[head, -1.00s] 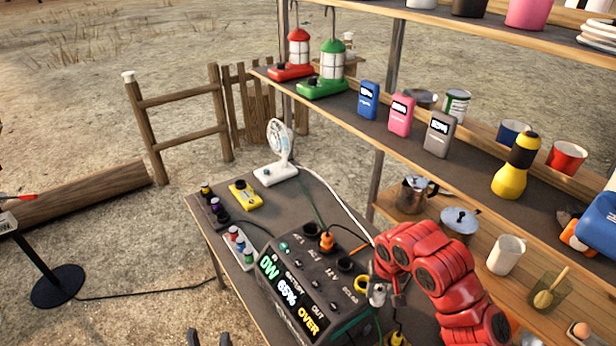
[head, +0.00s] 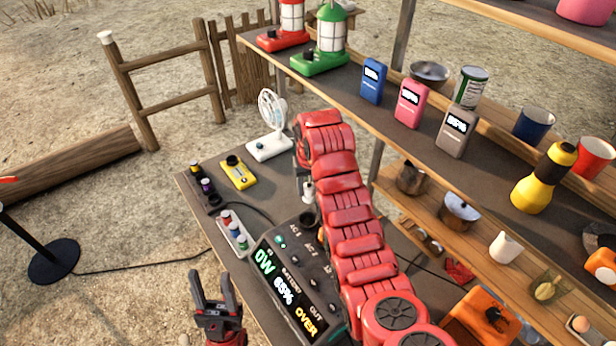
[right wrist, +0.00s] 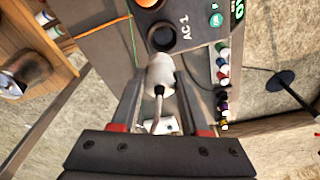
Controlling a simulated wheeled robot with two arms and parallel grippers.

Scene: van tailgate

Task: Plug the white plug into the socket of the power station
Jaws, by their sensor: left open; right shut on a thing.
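The power station (head: 283,292) is a dark box on the table. Its lit front reads 0W, 65% and OVER. My right gripper (right wrist: 158,78) is shut on the white plug (right wrist: 160,68), whose cord runs back between the fingers. In the head view the white plug (head: 308,191) is just behind and above the round black AC 1 socket (head: 307,220). In the right wrist view the plug's tip is close to the socket (right wrist: 161,38) rim; I cannot tell whether they touch. My left gripper (head: 213,285) is open and empty, left of the station.
An orange plug (right wrist: 148,3) sits beside the AC 1 socket. Wooden shelves (head: 480,145) with lanterns and cups flank my right arm, which hides the station's right part.

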